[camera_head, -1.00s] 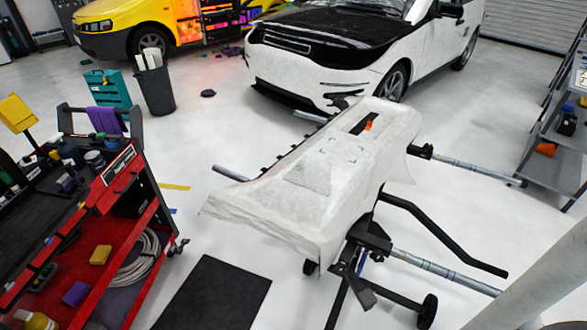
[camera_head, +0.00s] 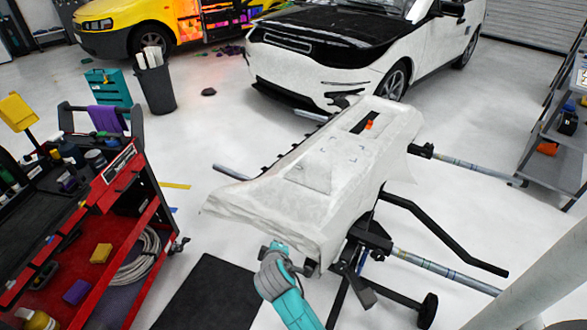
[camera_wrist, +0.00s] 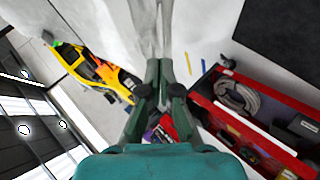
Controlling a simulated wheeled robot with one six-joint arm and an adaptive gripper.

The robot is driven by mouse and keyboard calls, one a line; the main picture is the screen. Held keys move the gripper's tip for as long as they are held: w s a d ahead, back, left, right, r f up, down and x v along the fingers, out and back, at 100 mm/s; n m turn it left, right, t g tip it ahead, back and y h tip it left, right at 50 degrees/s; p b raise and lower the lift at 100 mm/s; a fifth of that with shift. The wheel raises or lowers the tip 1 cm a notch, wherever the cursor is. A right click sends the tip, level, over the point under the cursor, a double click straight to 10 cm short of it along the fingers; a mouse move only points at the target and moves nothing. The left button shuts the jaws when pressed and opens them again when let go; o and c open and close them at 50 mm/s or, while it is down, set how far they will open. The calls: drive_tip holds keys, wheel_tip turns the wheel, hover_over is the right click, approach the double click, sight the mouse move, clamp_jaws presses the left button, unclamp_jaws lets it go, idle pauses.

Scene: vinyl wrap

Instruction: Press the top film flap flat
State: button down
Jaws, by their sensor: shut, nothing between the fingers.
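A bumper-shaped panel covered in white film (camera_head: 345,190) rests on a stand in the head view. Faint creases and a slightly raised patch show on its upper face. I cannot clearly tell the top flap from the rest of the film. My gripper (camera_head: 275,250) is at the panel's lower front edge, on the near side, with my teal arm below it. In the wrist view my gripper (camera_wrist: 162,68) has its fingers together and empty, and the pale film (camera_wrist: 145,25) fills the area just beyond the tips. Whether the tips touch the film is unclear.
The stand has black and metal bars (camera_head: 445,264) sticking out to the right. A red tool cart (camera_head: 110,200) stands at the left, and a black mat (camera_head: 210,295) lies on the floor near it. A white car (camera_head: 320,75) stands behind the panel.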

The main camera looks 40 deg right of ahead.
drive_tip(key=w+d+r+g+h, duration=0.2)
drive_tip(key=w+d+r+g, duration=0.1)
drive_tip(key=w+d+r, duration=0.5)
drive_tip(key=m+g, duration=0.2)
approach(297, 167)
drive_tip(key=shift+h, duration=0.4)
drive_tip(key=x, duration=0.7)
drive_tip(key=shift+w+a+f, duration=0.15)
drive_tip(key=shift+w+f, duration=0.05)
drive_tip(key=shift+f, duration=0.15)
drive_tip(key=shift+d+g+y, duration=0.25)
drive_tip(key=shift+g+y, duration=0.05)
drive_tip(key=shift+y, duration=0.1)
